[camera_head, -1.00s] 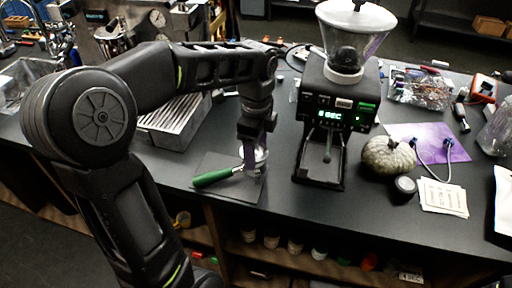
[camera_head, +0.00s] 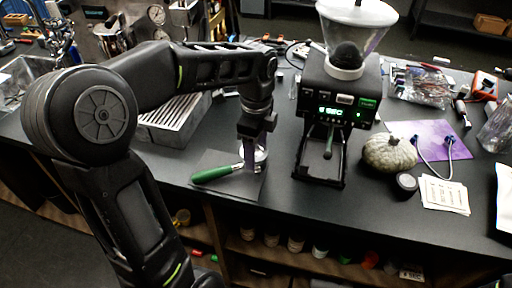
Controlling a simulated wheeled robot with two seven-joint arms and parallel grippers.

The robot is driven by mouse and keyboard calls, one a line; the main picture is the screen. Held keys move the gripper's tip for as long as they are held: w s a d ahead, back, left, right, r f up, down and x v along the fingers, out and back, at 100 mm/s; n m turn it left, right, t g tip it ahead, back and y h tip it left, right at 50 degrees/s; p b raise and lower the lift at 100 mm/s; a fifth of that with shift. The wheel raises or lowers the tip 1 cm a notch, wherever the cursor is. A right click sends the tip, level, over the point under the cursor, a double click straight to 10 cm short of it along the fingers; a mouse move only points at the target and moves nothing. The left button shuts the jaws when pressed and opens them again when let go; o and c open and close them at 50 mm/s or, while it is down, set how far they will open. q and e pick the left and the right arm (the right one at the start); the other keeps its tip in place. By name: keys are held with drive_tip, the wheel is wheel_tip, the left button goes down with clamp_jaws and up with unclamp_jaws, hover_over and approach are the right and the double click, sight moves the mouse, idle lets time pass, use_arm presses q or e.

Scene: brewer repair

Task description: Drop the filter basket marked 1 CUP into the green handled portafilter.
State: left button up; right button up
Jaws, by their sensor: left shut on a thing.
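The green handled portafilter (camera_head: 213,174) lies on a dark mat (camera_head: 225,187) on the counter, its handle pointing left. My left gripper (camera_head: 252,163) points down over the portafilter's metal head, at the handle's right end. It is shut on a small metallic thing at the head, which is most likely the filter basket (camera_head: 261,155). The fingers hide most of it, and no 1 CUP mark is readable. I cannot tell whether the basket sits inside the portafilter or just above it. My right gripper is not in view.
A black grinder (camera_head: 338,110) with a clear hopper stands right of the mat. A drip tray (camera_head: 175,115) is behind my left arm. A grey pumpkin (camera_head: 389,152), a purple sheet (camera_head: 430,140) and white cards (camera_head: 444,194) lie at right. The counter's front middle is clear.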

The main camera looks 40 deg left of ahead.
use_arm(q)
drive_tip(key=shift+f, duration=0.25)
drive_tip(key=o, duration=1.4)
drive_tip(key=shift+o, duration=0.4)
drive_tip(key=shift+o, duration=1)
drive_tip(key=shift+r, duration=0.1)
drive_tip(key=shift+r+p, duration=2.8)
drive_tip(key=shift+r, duration=0.65)
